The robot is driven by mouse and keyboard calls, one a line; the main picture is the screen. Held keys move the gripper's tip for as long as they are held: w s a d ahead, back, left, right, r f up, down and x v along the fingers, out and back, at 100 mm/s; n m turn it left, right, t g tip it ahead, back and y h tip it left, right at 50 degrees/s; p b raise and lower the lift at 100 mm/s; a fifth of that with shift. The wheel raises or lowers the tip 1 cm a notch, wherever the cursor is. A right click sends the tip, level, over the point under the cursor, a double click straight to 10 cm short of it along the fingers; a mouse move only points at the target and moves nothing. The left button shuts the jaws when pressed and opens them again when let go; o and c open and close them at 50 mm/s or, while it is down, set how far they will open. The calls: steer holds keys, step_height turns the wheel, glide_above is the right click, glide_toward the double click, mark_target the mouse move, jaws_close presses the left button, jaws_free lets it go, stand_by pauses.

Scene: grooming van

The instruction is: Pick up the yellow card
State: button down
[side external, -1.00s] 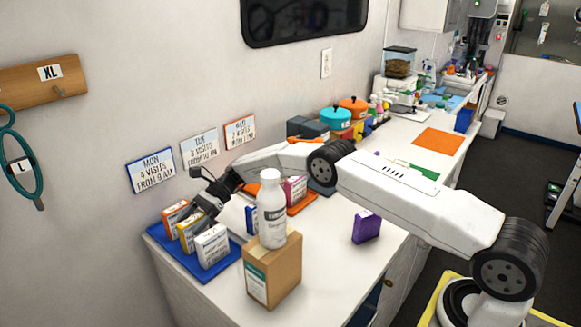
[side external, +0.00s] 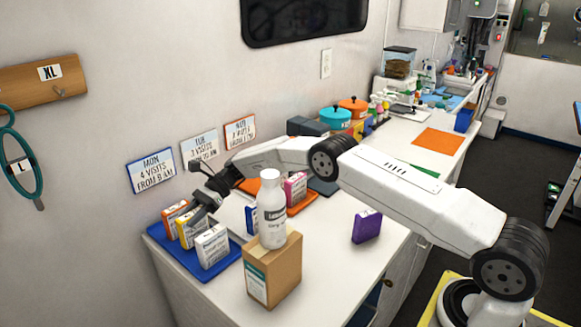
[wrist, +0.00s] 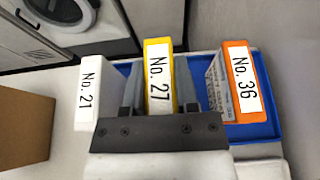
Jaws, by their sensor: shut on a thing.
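The yellow card (side external: 184,231) is a box-like upright piece in the middle of a row on the blue tray (side external: 164,246). In the wrist view the yellow card (wrist: 159,82) bears "No. 27". My gripper (side external: 196,217) reaches down onto it from above. In the wrist view the fingers of my gripper (wrist: 160,100) lie on both sides of the yellow card, shut on it.
A cardboard box (side external: 272,272) with a white bottle (side external: 271,215) on it stands right of the tray. A purple card (side external: 366,227) stands farther right. An orange tray (side external: 301,203) with cards lies behind the bottle. The wall is close behind the blue tray.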

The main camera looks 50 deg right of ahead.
step_height(320, 180, up, 8)
steer(key=shift+r, duration=0.2)
steer(key=shift+d, duration=0.1)
stand_by(0.7)
